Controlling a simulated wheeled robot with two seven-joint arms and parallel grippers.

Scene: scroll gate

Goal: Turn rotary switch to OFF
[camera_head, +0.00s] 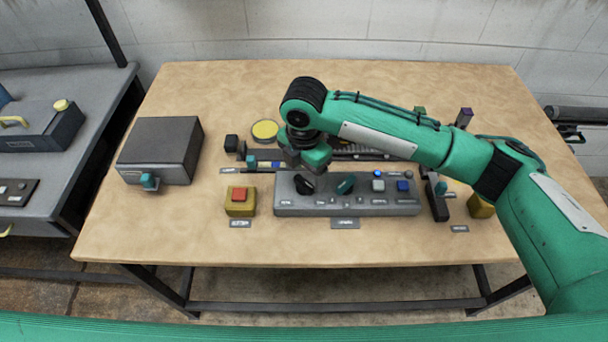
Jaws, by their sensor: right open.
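A grey control panel (346,207) lies on the wooden table. The labels are too small to read, so I cannot tell which knob is the rotary switch or where OFF is. My right gripper (304,170) points down, open, right above and behind the black knob and partly over it. Whether it touches the knob is unclear. My left gripper is not in view.
A dark grey box (160,150) with a teal latch stands at the left. A yellow block with a red button (240,198) is left of the panel. A yellow round piece (265,130) and small blocks lie behind. The table's front strip is clear.

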